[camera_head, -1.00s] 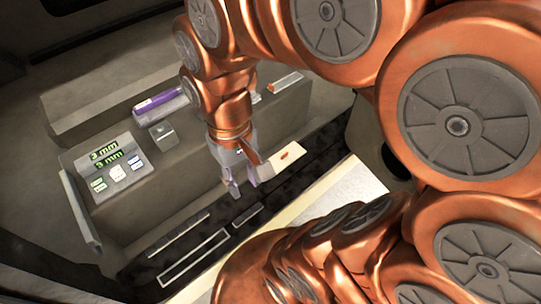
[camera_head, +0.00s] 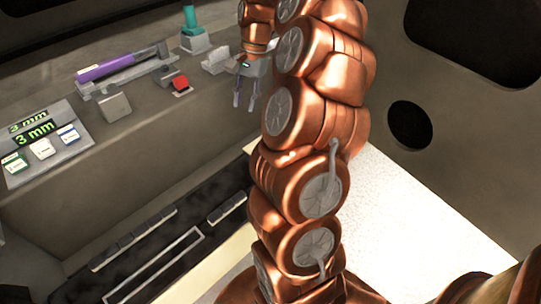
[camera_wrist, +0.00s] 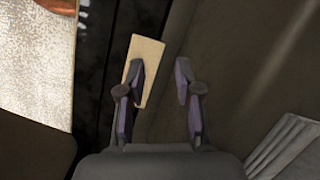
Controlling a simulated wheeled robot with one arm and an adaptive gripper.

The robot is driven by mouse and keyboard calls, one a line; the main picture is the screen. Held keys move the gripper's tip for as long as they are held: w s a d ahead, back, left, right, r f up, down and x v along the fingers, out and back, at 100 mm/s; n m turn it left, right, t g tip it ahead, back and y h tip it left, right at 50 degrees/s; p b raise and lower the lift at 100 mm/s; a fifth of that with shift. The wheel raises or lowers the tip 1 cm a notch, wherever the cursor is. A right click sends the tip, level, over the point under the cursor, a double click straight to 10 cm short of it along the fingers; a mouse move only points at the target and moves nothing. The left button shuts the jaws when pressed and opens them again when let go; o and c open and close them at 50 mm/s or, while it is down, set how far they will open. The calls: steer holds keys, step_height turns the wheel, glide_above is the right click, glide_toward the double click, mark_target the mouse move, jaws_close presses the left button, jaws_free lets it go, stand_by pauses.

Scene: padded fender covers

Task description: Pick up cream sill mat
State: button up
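A small flat cream mat (camera_wrist: 151,60) shows in the wrist view, lying slanted across the edge of a dark strip. My gripper (camera_wrist: 160,68) is open, with its two dark fingers apart and nothing between them. Its left finger overlaps the mat in the wrist view; the right finger is over the grey surface. I cannot tell the height of the fingers above the mat. In the head view my gripper (camera_head: 245,100) points down near the right end of the grey ledge. The mat is not visible in the head view, where my arm covers part of the scene.
The grey ledge holds a purple-handled tool (camera_head: 107,66), a red block (camera_head: 181,84), a teal-topped item (camera_head: 191,24) and a panel reading "3 mm" (camera_head: 38,138). A dark slotted strip (camera_head: 190,205) runs below it. A white speckled surface (camera_head: 385,215) lies to the right.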

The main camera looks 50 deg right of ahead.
steer(key=s+d+f+m+b, duration=0.2)
steer(key=d+f+m+b, duration=0.2)
steer(key=d+f, duration=0.55)
steer(key=shift+w+b+x, duration=0.2)
steer(key=shift+b+x, duration=1.15)
steer(key=shift+x, duration=2.2)
steer(key=shift+d, duration=0.2)
steer(key=shift+c, duration=0.3)
jaws_close()
